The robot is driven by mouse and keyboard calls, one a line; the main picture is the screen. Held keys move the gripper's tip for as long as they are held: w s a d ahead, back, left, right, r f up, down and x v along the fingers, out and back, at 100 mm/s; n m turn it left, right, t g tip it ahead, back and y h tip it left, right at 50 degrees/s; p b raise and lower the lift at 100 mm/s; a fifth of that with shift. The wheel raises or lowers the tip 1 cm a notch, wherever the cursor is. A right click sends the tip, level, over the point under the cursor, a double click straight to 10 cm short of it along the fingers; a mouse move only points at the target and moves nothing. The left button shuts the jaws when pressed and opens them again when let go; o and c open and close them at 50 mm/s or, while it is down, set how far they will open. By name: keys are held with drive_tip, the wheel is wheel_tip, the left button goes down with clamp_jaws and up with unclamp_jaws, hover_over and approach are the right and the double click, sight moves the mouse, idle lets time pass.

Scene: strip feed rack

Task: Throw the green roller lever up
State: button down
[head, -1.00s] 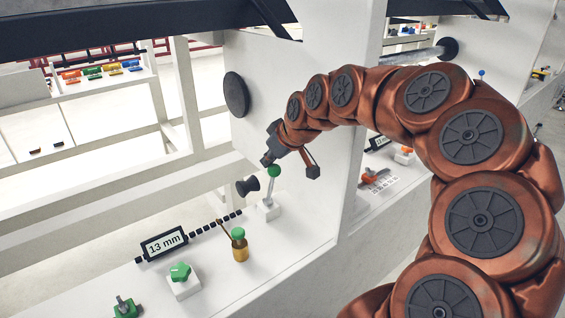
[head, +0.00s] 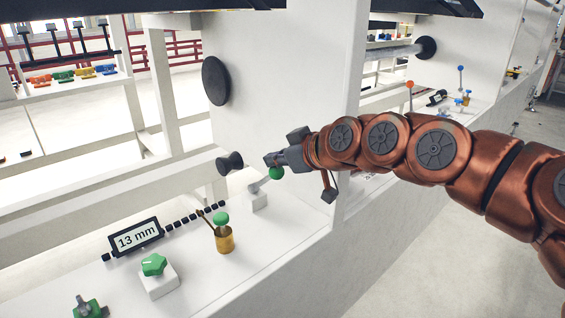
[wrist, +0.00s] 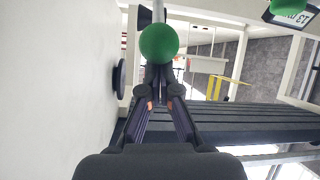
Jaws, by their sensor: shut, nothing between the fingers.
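The green roller lever shows in the head view as a green ball (head: 276,174) on a short pale rod, rising from a white base block (head: 258,201) on the ledge. The rod leans to the right. My gripper (head: 270,160) is shut and empty, with its tip right at the ball's upper left; I cannot tell whether they touch. In the wrist view the green ball (wrist: 159,43) lies just past the tips of my shut fingers (wrist: 163,76), overlapping them in the picture.
Left of the lever on the ledge are a brass pot with a green top (head: 223,238), a green star knob (head: 153,265), a 13 mm display (head: 136,237) and a green part (head: 88,308). A black knob (head: 230,163) and a white upright panel (head: 285,75) stand close by.

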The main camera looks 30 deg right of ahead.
drive_tip(key=shift+s+f, duration=0.2)
drive_tip(key=shift+f, duration=0.2)
drive_tip(key=shift+r, duration=0.1)
wheel_tip(320, 180, up, 10)
drive_tip(key=shift+r, duration=0.25)
idle(0.7)
